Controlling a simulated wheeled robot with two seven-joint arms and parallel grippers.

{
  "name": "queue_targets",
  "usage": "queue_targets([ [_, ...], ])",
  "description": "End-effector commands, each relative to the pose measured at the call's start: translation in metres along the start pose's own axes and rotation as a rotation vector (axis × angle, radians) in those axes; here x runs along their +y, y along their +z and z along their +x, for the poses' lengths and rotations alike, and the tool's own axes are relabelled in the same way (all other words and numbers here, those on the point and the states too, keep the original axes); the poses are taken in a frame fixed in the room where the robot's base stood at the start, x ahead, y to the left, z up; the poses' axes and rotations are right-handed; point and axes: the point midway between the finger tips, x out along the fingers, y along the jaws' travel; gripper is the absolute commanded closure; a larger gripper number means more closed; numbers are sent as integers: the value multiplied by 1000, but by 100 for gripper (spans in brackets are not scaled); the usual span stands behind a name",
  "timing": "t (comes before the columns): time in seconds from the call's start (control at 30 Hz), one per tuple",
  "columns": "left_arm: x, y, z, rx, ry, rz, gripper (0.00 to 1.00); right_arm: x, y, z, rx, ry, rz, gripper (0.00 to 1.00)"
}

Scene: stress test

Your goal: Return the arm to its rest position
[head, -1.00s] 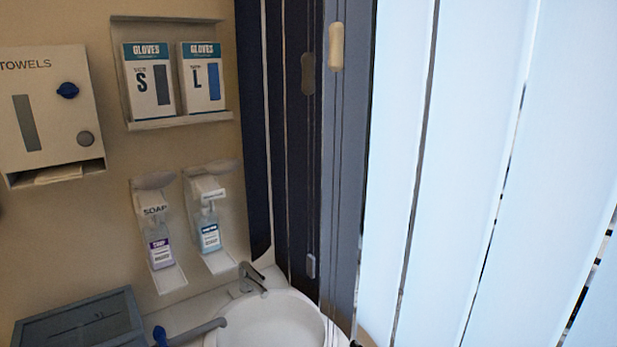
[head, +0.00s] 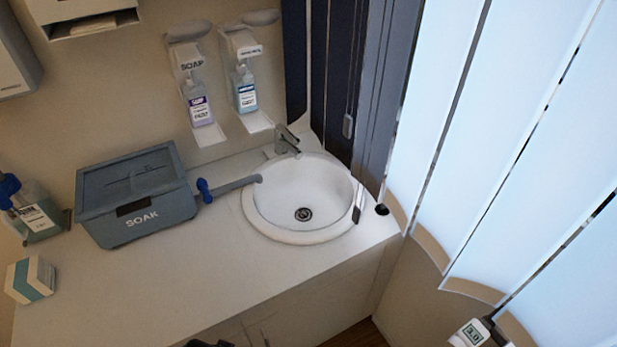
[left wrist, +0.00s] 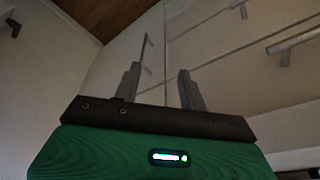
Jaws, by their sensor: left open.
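My left gripper (left wrist: 159,82) shows in the left wrist view, with its two grey fingers apart and nothing between them. Its green body and dark bar fill the lower part of that view. Pale cabinet fronts with bar handles (left wrist: 295,40) stand beyond the fingers. I cannot judge the distance to them. In the head view, only a small dark shape shows at the bottom edge, and I cannot tell what it is. My right gripper is in neither view.
A counter (head: 190,275) carries a grey SOAK box (head: 135,200), a white sink (head: 315,205), a bottle (head: 38,215) and a small carton (head: 30,280). Soap dispensers (head: 200,105) hang above. Blinds (head: 480,130) are at right. A device with a readout (head: 473,333) is at bottom right.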

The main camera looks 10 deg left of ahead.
Motion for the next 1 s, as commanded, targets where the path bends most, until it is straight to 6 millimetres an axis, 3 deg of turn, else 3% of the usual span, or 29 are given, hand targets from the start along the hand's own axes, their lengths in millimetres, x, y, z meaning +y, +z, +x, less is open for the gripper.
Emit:
queue_targets([
  [0.03,1,8,25,-16,1,1,58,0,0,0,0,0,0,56],
  [0.2,4,39,101,-43,5,6,58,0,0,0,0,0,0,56],
  [0.37,7,80,163,-68,8,11,58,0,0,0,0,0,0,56],
  [0.5,9,124,209,-92,11,17,58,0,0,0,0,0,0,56],
  [0.8,12,232,275,-140,15,28,58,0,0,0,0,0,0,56],
  [1.0,11,289,291,-162,17,35,58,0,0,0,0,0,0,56],
])
